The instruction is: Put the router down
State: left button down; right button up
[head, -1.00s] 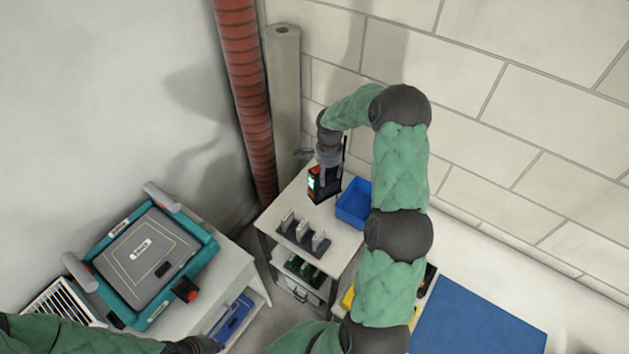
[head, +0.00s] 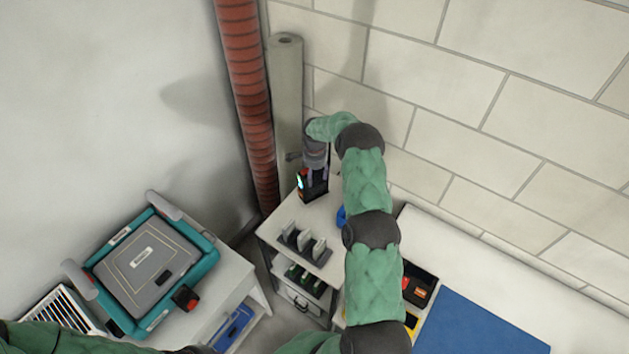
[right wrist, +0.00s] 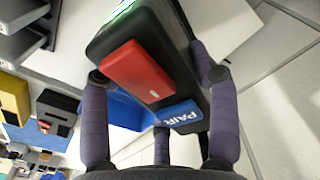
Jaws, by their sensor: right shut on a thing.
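The router (head: 312,189) is a small black box with a red part, a lit screen and a dark antenna. In the head view it is upright at the back left of the white shelf top (head: 330,212); I cannot tell whether it touches the surface. My right gripper (head: 318,174) is shut on the router from above. In the right wrist view the router (right wrist: 165,65) sits between the purple fingers, with its red block and a blue "PAIR" label showing. My left arm shows at the lower left of the head view, but its fingertips are not clear.
A dark rack with upright grey pieces (head: 303,241) stands in front of the router. A blue bin (head: 341,217) is to the right, mostly behind my arm. A red pipe (head: 249,100) and a grey roll (head: 287,90) stand behind. A teal-framed case (head: 150,262) lies at left.

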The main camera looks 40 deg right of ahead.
jog(key=shift+w+f, duration=0.2)
jog(key=shift+d+f, duration=0.1)
jog(key=shift+f, duration=1.5)
jog(key=shift+f, duration=0.1)
jog(key=o, duration=1.7)
